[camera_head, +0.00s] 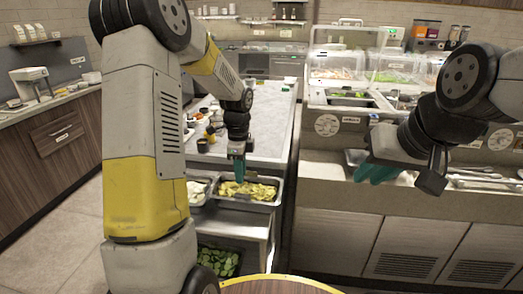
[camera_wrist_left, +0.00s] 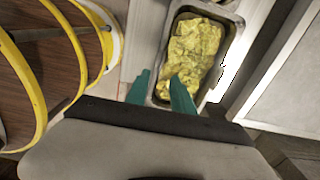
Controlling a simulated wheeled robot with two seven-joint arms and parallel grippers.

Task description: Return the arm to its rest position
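My left gripper (camera_head: 238,172) hangs pointing down above the metal pan of yellow food (camera_head: 248,190). In the left wrist view its two teal fingers (camera_wrist_left: 161,92) are spread apart with nothing between them. The pan's yellow contents (camera_wrist_left: 194,52) lie beyond the fingers, and one finger overlaps the pan's near part in that view. My right gripper (camera_head: 378,172) is at the right, in front of the counter. Its teal fingers are partly hidden by my own wrist, so its opening is unclear.
A pan of pale food (camera_head: 197,190) is left of the yellow food. A bin of green slices (camera_head: 218,261) sits lower down. A grey worktop (camera_head: 270,115) lies behind. The right counter (camera_head: 330,180) holds trays, utensils and clear-covered food. Open floor (camera_head: 60,220) is at left.

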